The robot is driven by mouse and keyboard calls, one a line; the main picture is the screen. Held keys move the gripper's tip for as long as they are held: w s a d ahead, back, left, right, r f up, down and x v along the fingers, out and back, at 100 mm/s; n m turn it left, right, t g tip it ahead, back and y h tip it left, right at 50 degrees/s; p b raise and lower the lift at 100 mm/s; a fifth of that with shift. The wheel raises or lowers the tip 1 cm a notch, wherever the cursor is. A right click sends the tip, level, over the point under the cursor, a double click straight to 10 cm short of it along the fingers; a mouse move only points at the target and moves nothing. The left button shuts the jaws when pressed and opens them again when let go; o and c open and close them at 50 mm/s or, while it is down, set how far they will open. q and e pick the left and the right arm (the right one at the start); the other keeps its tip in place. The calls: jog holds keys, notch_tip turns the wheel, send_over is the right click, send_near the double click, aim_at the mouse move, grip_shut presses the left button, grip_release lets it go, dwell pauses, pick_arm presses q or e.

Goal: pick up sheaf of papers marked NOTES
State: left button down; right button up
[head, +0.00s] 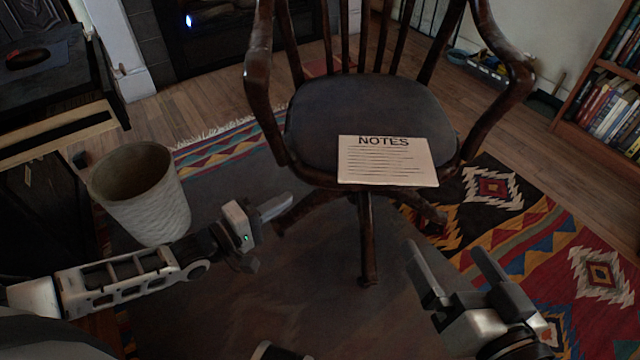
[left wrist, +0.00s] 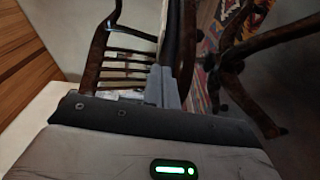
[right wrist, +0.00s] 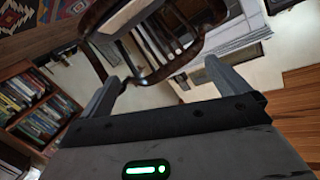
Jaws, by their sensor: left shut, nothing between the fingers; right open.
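The sheaf of papers marked NOTES (head: 388,162) lies flat on the front of the dark seat of a wooden armchair (head: 330,120). Its near edge reaches the front edge of the seat. My left gripper (head: 285,205) is shut and empty, to the left of and below the papers in the head view. Its closed fingers show in the left wrist view (left wrist: 162,88), with chair parts behind them. My right gripper (head: 452,255) is open and empty, below and right of the papers. Its spread fingers show in the right wrist view (right wrist: 160,85). Neither gripper touches the papers.
A pale wastebasket (head: 140,195) stands at the left beside a dark cabinet. The chair's curved armrests (head: 258,80) rise on both sides of the seat. A bookcase (head: 605,105) stands at the right. A patterned rug (head: 545,255) covers the floor.

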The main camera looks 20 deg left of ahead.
pick_arm(q)
jog(key=shift+n, duration=0.7)
jog(key=w+b, duration=0.1)
jog(key=w, duration=0.2)
jog(key=w+d+b, duration=0.1)
jog(key=w, duration=0.1)
jog(key=w+d+b, duration=0.1)
jog(key=w, duration=0.2)
jog(key=shift+w+d+f+b, duration=0.1)
jog(key=shift+w+f+b, duration=0.2)
jog(key=shift+f, duration=0.05)
jog(key=d, duration=0.3)
jog(key=shift+s+d+r, duration=0.1)
jog(key=shift+s, duration=0.05)
jog(key=shift+s+d, duration=0.15)
jog(key=shift+d, duration=0.35)
pick_arm(e)
jog(key=shift+w+a+r+t+y, duration=0.1)
jog(key=shift+w+r+t+y, duration=0.1)
jog(key=shift+r+t+y, duration=0.3)
jog(key=shift+w+a+r+t+y, duration=0.1)
jog(key=shift+w+r+t+y, duration=0.1)
jog(key=shift+r+t, duration=0.35)
jog(key=shift+r, duration=0.15)
